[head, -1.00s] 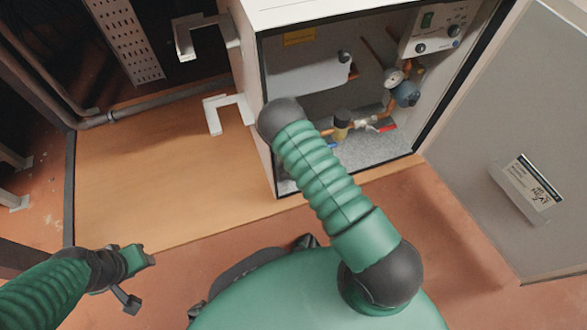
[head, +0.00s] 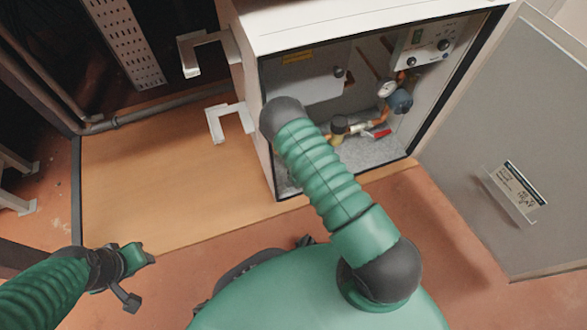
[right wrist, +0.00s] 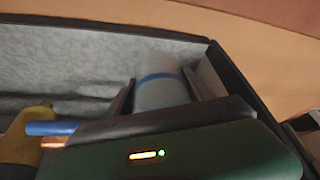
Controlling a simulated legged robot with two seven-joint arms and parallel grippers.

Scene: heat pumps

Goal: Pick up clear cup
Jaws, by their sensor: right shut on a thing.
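The clear cup (right wrist: 160,95) is a pale, translucent cylinder with a blue band, seen in the right wrist view. My right gripper (right wrist: 158,79) is shut on it, with one dark finger on each side. The cup is close to the grey speckled floor and dark rim of the cabinet. In the head view, the cup and right gripper are hidden behind my right arm, which reaches to the cabinet opening. My left gripper (head: 140,281) is open and empty at the lower left, above the floor.
A blue handle (right wrist: 52,128) and yellowish fitting (right wrist: 22,140) are left of my right gripper.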

